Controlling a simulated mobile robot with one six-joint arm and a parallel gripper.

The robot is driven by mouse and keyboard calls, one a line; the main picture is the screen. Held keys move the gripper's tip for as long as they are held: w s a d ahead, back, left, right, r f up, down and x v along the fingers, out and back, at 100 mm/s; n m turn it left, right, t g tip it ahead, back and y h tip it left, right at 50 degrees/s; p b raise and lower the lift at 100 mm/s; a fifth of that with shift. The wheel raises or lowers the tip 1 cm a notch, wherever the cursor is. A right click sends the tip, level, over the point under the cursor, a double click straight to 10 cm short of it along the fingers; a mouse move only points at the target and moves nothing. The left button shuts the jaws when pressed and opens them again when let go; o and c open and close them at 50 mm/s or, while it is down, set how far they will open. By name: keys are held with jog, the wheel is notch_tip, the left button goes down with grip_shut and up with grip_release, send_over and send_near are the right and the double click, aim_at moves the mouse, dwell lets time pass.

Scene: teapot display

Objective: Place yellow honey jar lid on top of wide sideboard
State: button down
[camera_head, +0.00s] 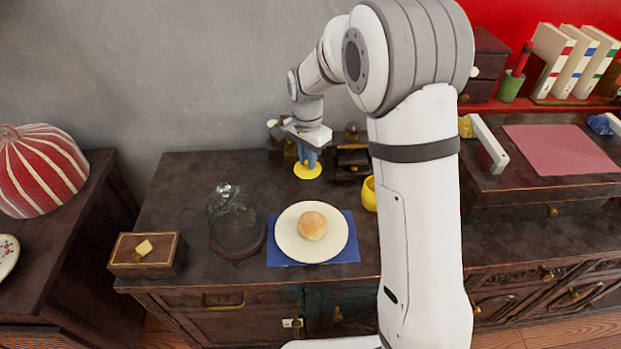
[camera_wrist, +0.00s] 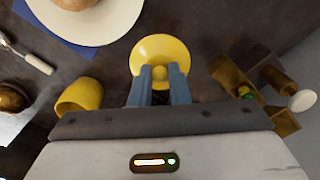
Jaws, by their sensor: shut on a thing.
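The yellow honey jar lid (camera_wrist: 160,48) is a round disc with a small knob. My gripper (camera_wrist: 160,80) is shut on that knob with its two blue-grey fingers. In the head view the lid (camera_head: 307,170) shows below my gripper (camera_head: 308,158), at the back of the dark wide sideboard (camera_head: 180,200). I cannot tell whether the lid touches the sideboard top or hangs just above it. A yellow jar (camera_head: 369,194), partly hidden behind my arm, stands on the sideboard; it also shows in the wrist view (camera_wrist: 82,96).
A white plate (camera_head: 290,245) with a bun (camera_head: 312,226) lies on a blue napkin (camera_head: 350,252). A glass dome (camera_head: 233,225) stands left of it. A small wooden rack (camera_head: 352,160) stands close right of my gripper. The sideboard's back left is clear.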

notch_tip(320, 180, down, 8)
jog(key=shift+d+r+b, duration=0.1)
jog(key=shift+b, duration=0.2)
